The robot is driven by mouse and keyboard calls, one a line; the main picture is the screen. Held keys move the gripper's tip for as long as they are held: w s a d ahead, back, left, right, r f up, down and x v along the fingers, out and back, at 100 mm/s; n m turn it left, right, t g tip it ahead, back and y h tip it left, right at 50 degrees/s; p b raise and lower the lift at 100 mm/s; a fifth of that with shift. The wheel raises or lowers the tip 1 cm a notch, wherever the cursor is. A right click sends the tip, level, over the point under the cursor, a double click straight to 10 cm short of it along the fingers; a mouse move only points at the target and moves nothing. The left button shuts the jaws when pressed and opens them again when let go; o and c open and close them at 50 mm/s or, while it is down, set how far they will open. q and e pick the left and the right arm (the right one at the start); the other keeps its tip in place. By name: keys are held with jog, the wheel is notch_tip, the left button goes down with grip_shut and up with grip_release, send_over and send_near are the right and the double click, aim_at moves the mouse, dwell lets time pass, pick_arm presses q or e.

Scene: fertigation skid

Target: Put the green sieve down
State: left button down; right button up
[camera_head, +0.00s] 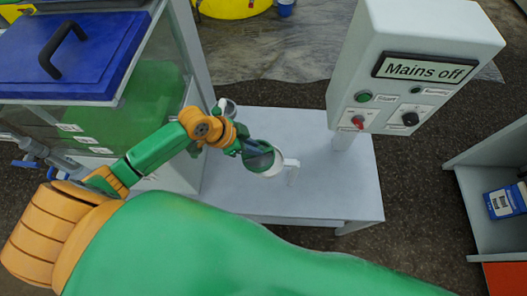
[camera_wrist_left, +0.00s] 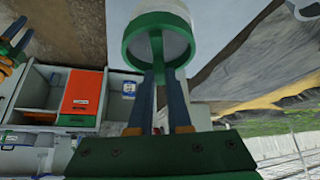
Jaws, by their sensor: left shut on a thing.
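The green sieve (camera_head: 258,156) is in my left gripper (camera_head: 240,146), above the pale bench. In the left wrist view, the fingers of the left gripper (camera_wrist_left: 160,118) are shut on the handle of the sieve (camera_wrist_left: 131,45), whose round green rim lies beyond the fingertips. A white jug (camera_head: 274,169) with a handle shows right at the sieve, which covers part of its mouth. I cannot tell whether the sieve touches it. My right gripper (camera_wrist_left: 12,42) shows only partly at the left edge of the left wrist view, and its jaws are unclear.
The pale bench (camera_head: 330,180) has free room right of the jug. A small grey cup (camera_head: 226,105) stands behind my left wrist. A "Mains off" control box (camera_head: 420,62) rises at the back right. A blue-lidded tank (camera_head: 85,50) stands at left.

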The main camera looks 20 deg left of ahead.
aim_at(265, 149)
pick_arm(q)
jog(key=x, duration=0.5)
jog(key=shift+w+r, duration=0.1)
jog(key=shift+w, duration=0.25)
notch_tip(265, 149, down, 2)
jog(key=shift+f, duration=0.2)
jog(key=shift+s+a+f, duration=0.1)
jog(key=shift+f, duration=0.2)
jog(key=c, duration=0.9)
grip_release()
jog(key=shift+o, duration=0.2)
jog(key=shift+r, duration=0.1)
